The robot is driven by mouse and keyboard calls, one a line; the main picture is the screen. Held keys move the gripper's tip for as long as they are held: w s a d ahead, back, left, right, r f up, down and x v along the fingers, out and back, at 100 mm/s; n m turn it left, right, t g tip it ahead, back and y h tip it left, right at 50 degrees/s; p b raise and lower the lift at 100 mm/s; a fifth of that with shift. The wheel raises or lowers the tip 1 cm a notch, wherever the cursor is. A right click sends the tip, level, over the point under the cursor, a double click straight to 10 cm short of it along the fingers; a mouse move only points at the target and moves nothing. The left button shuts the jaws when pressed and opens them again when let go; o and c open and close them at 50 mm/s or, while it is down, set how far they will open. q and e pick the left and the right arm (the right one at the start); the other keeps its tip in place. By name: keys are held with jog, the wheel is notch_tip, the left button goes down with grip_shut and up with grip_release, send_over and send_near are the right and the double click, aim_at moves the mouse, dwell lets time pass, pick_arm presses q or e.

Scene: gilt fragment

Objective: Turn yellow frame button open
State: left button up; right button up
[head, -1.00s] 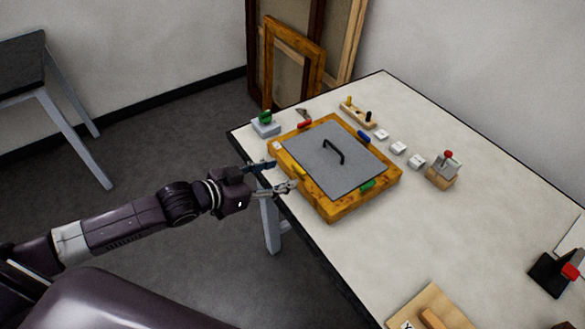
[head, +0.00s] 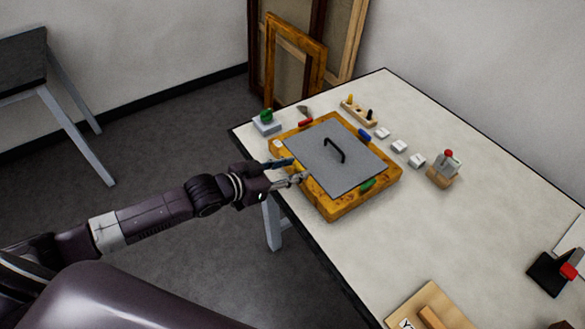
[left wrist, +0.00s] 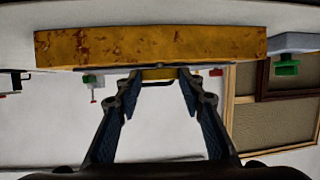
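The wooden frame (head: 335,208) lies on the table with a grey panel (head: 318,155) and its black handle set in it. My left gripper (head: 299,170) is at the frame's left edge, open. In the left wrist view, the yellow button (left wrist: 158,73) shows between the two spread fingertips, beside the frame's mottled edge (left wrist: 150,46). I cannot tell whether the fingers touch it. In the head view the gripper hides the yellow button. A green button (head: 367,184), a blue button (head: 364,133) and a red button (head: 305,123) sit on the frame's other sides. My right gripper is not in view.
A grey block with a green knob (head: 266,122) stands near the table's back left corner. White blocks (head: 399,146), a peg holder (head: 357,112) and a red-knobbed stand (head: 444,172) lie to the right.

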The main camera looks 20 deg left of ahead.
pick_arm(q)
jog(key=c, duration=0.3)
jog(key=shift+d+m+h+b, duration=0.25)
jog(key=shift+m+h+b, duration=0.05)
jog(key=shift+b, duration=0.25)
jog(key=shift+a+m+g+h+b, duration=0.15)
jog(key=shift+m+g+h+b, duration=0.25)
jog(key=shift+b, duration=0.4)
jog(key=shift+w, duration=0.1)
jog(key=o, duration=1.2)
jog(key=shift+c, duration=0.2)
jog(key=shift+a, duration=0.1)
